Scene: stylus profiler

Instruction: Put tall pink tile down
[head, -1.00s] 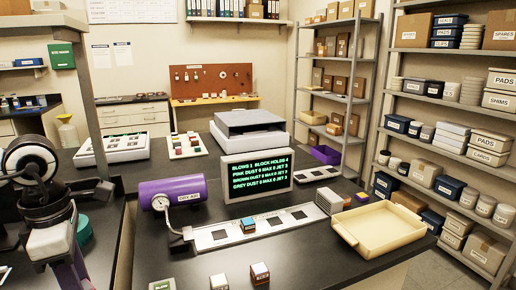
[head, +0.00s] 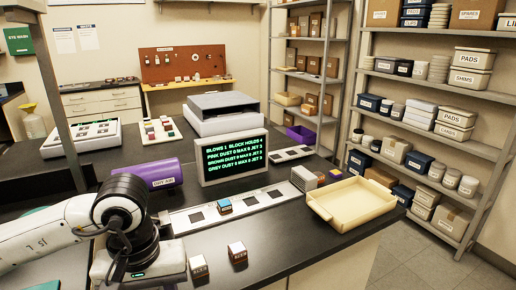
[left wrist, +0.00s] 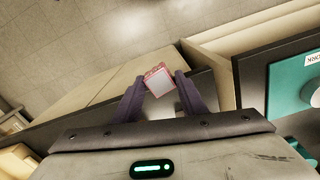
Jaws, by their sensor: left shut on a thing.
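In the left wrist view, my left gripper (left wrist: 162,90) is shut on a small tile (left wrist: 157,80) with a white face and pink-red edges. The tile sits between the two dark purple fingertips, and behind it are the bench edge and cabinet front. In the head view, my left arm reaches in from the left over the front of the bench; its fingers and the held tile cannot be made out. My right gripper is not in view.
Two small tiles (head: 198,266) (head: 237,251) stand on the dark bench. A blue-topped block (head: 224,206) sits on the slotted metal strip (head: 187,220). A purple cylinder (head: 150,174), text screen (head: 234,156) and cream tray (head: 354,203) are nearby. Bench right of the tiles is clear.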

